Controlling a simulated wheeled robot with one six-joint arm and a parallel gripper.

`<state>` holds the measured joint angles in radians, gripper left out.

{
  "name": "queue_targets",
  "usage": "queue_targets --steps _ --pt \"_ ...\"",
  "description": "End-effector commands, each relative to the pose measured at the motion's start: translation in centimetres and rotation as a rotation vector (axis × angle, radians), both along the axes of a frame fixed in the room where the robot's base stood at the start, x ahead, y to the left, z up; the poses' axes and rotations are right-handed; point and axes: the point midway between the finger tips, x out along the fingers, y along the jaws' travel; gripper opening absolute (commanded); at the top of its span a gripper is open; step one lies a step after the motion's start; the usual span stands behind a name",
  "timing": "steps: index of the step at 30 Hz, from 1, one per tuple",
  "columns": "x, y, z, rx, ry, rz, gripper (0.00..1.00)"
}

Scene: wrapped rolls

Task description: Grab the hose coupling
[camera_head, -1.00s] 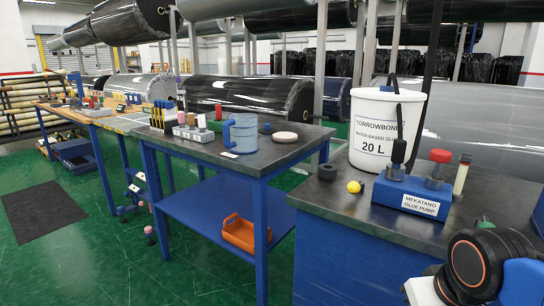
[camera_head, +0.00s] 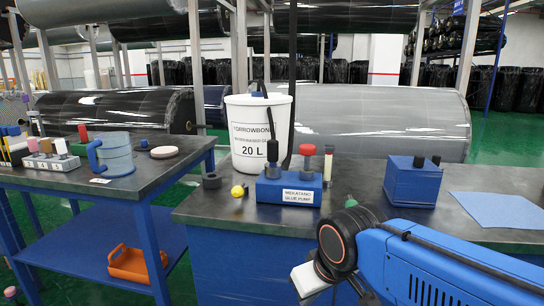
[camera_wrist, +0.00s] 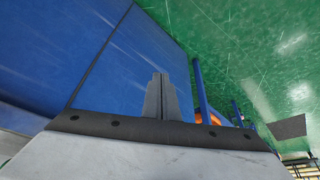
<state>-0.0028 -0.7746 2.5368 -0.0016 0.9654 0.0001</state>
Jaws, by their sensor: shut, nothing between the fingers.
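I cannot tell for sure which thing is the hose coupling. A small yellow rounded piece (camera_head: 238,191) lies on the dark top of the blue bench (camera_head: 205,212), in front of the white bucket, and a black ring (camera_head: 212,181) lies just left of it. A small green piece (camera_head: 351,202) shows partly behind my arm. My gripper (camera_wrist: 158,78) shows in the wrist view with its fingers together and nothing between them. It is beside the blue bench side, over the green floor, apart from the things on the bench top.
The white glue bucket (camera_head: 258,140), blue glue pump block (camera_head: 288,190) and another blue block (camera_head: 413,181) stand on the bench. A blue sheet (camera_head: 493,209) lies at right. A second table (camera_head: 120,184) at left holds a blue jug (camera_head: 116,155); an orange tray (camera_head: 137,264) sits on its shelf.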

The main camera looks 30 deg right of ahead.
Motion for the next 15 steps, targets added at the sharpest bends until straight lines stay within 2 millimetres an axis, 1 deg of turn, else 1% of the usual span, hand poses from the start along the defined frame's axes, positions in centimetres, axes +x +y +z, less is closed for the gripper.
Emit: queue_targets --steps 7,10,13,15 --pt "0.0 0.0 0.0 0.000 0.000 0.000 0.00" --pt "0.2 0.0 0.3 -0.002 0.002 0.005 0.24" --pt "1.1 -0.1 1.7 -0.017 0.012 0.036 0.48" --pt "2.2 -0.2 3.7 -0.036 0.024 0.078 0.50"
